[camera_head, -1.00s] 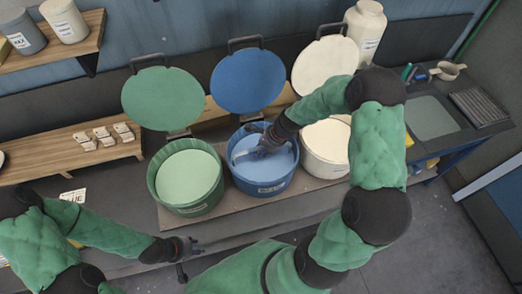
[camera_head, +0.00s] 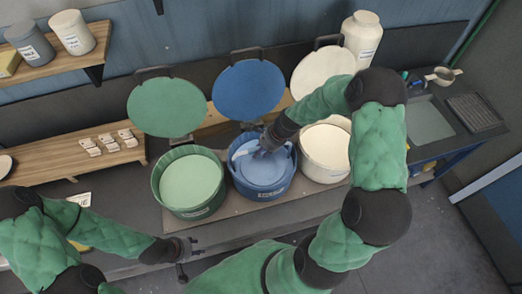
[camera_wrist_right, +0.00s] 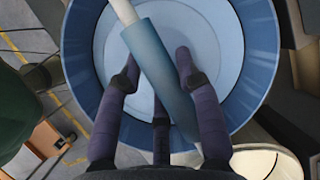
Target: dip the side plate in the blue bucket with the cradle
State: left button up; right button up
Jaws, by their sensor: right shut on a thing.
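The blue bucket (camera_head: 262,189) stands in the middle of the row with its round blue lid raised behind it. My right gripper (camera_head: 268,146) reaches down into its mouth. In the right wrist view my right gripper (camera_wrist_right: 157,68) is shut on the cradle's thick blue-grey handle (camera_wrist_right: 158,65), which lies slanted across the fingers with a pale rod (camera_wrist_right: 123,11) at its upper end. The pale blue inside of the bucket (camera_wrist_right: 215,45) is behind it. I cannot make out the side plate clearly. My left gripper (camera_head: 183,258) is open and empty near the bench's front edge.
A green bucket (camera_head: 190,210) stands close on the left and a cream bucket (camera_head: 325,173) close on the right, both with raised lids.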

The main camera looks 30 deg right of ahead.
notch_tip(320, 180, up, 13)
jog(key=p, duration=1.1)
dwell(1.2)
jog(key=shift+f, duration=0.1)
dwell(1.5)
